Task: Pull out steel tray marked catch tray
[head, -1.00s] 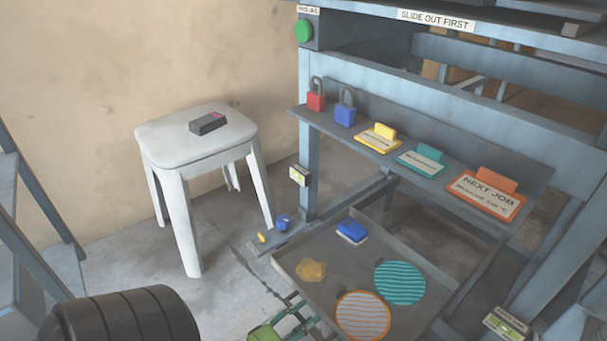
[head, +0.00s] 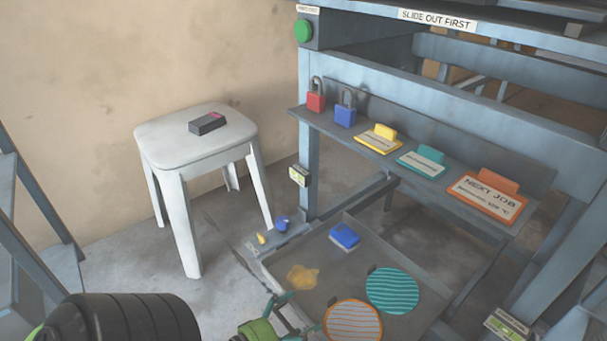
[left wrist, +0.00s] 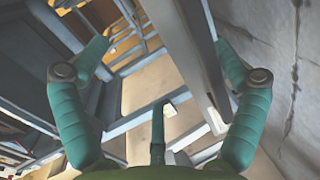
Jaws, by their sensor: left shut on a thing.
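The steel catch tray (head: 318,243) is a shallow grey pan low under the press, partly drawn out toward the lower left. In it lie a blue block (head: 344,236), a teal striped disc (head: 392,290), an orange striped disc (head: 352,320) and a yellowish stain (head: 302,277). I cannot read a catch tray mark. My left gripper (head: 292,317), green with teal fingers, is shut at the tray's near side; the exact grip is hard to see. In the left wrist view its fingers (left wrist: 160,65) stand on both sides of grey metalwork. My right gripper is not in view.
A white stool (head: 197,145) with a dark box stands left. A shelf (head: 410,150) with padlocks and coloured tags overhangs the tray. A small ledge (head: 300,232) with blue and yellow items sits beside the tray. Bare floor (head: 215,290) lies between stool and tray.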

